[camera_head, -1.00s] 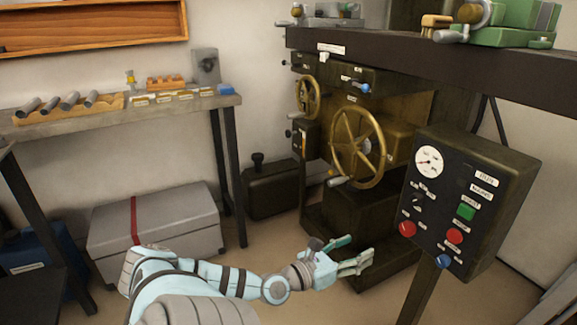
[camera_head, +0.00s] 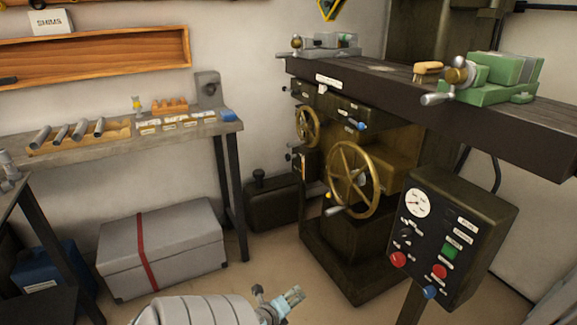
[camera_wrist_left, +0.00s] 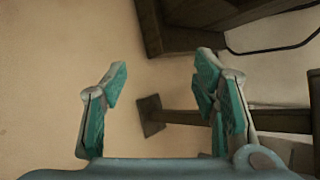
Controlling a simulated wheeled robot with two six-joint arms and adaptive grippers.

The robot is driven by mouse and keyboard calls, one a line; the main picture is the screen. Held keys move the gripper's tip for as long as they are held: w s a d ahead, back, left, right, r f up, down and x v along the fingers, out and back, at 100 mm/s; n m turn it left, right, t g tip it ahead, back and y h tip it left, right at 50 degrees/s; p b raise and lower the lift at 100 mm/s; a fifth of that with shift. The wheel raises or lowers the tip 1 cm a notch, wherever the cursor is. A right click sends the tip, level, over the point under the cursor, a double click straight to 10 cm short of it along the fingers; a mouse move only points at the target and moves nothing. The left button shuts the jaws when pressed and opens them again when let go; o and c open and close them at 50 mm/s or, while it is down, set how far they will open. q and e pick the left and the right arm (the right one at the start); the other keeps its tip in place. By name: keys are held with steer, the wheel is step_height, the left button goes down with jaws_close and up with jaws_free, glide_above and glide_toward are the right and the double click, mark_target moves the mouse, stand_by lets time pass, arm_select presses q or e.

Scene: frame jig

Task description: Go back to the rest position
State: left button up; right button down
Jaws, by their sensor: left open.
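My left gripper (camera_head: 291,298) shows at the bottom middle of the head view, low over the floor and in front of the milling machine. In the left wrist view its two teal fingers (camera_wrist_left: 160,88) stand wide apart with nothing between them. Below them are bare floor and the foot of a dark post. My pale left arm is partly cut off by the bottom edge of the head view. My right gripper is not in any view.
The milling machine (camera_head: 345,235) has a brass handwheel (camera_head: 353,180). A control box (camera_head: 440,235) on a post stands at right. A grey case (camera_head: 180,250) with a red strap lies under the bench (camera_head: 90,140). Open floor (camera_wrist_left: 60,60) lies near the gripper.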

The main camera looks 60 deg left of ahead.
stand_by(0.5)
arm_select(q)
steer(key=s+d+f+n+g+h, duration=0.1)
steer(key=s+d+f+n+g, duration=0.25)
steer(key=s+f+n, duration=0.4)
steer(key=s+d+f+n+g+h, duration=0.2)
steer(key=s+d+f+n, duration=0.3)
steer(key=s+f, duration=0.45)
steer(key=s+d+f+n+g+h, duration=0.1)
steer(key=s+d+f+n, duration=0.15)
steer(key=d, duration=0.35)
steer(key=s+d+f+n+g+h, duration=0.1)
steer(key=s+d+f+n, duration=0.15)
steer(key=d, duration=0.35)
steer(key=d+f, duration=0.1)
steer(key=d, duration=0.5)
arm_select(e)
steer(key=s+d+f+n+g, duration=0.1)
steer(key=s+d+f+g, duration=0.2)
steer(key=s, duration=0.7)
arm_select(q)
step_height(320, 180, up, 16)
steer(key=p, duration=1.6)
steer(key=shift+s+h, duration=0.4)
steer(key=shift+s, duration=0.05)
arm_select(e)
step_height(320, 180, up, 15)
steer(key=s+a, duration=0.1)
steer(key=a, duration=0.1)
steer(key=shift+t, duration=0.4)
